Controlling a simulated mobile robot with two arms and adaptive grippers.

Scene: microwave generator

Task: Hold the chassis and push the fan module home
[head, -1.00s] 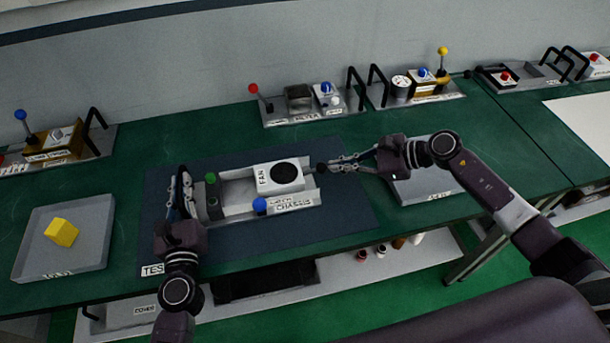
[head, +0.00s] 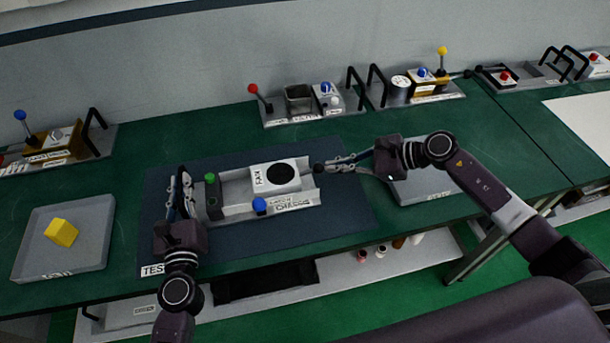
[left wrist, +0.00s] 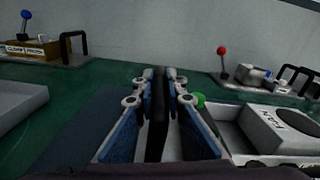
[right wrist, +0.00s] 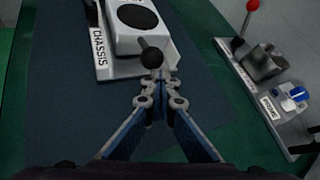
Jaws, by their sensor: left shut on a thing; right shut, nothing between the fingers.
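The grey chassis (head: 236,208) lies on a dark mat, with a green knob and a blue knob on it. The white fan module (head: 262,179) with a black round opening sits in the chassis toward its right end; it also shows in the left wrist view (left wrist: 272,133). My left gripper (head: 181,180) is shut on a dark upright part at the chassis's left end, seen between the fingers in the left wrist view (left wrist: 160,85). My right gripper (head: 335,164) is shut and empty, its tips at a black ball knob (right wrist: 151,58) on the fan module's right side; whether they touch is unclear.
A grey tray (head: 90,255) with a yellow block (head: 61,232) stands at the left. Another tray (head: 430,188) lies under my right arm. Fixtures with levers and black handles line the back of the green table. The mat's front is clear.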

